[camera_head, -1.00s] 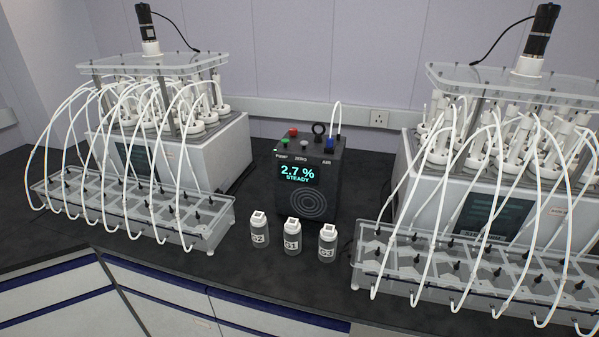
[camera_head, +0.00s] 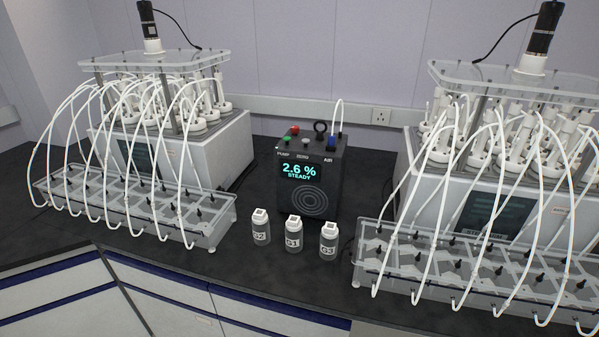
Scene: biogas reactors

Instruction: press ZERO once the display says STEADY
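A dark grey analyser box (camera_head: 328,196) stands upright at the middle of the bench. Its display (camera_head: 299,171) reads 2.6 % with STEADY below it. On its top are a green button (camera_head: 286,140) above the PUMP label, a grey button (camera_head: 305,143) above the ZERO label, a red knob (camera_head: 294,130), a black ring (camera_head: 320,127) and a blue fitting (camera_head: 331,144) by the AIR label. Neither of my grippers is in view.
Three capped bottles, G2 (camera_head: 261,231), G1 (camera_head: 293,237) and G3 (camera_head: 328,244), stand in front of the box. Reactor units (camera_head: 215,150) (camera_head: 415,170) with tubed racks (camera_head: 205,232) (camera_head: 365,270) flank it. A wall socket (camera_head: 381,117) is behind. Bare bench lies between the bottles and left rack.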

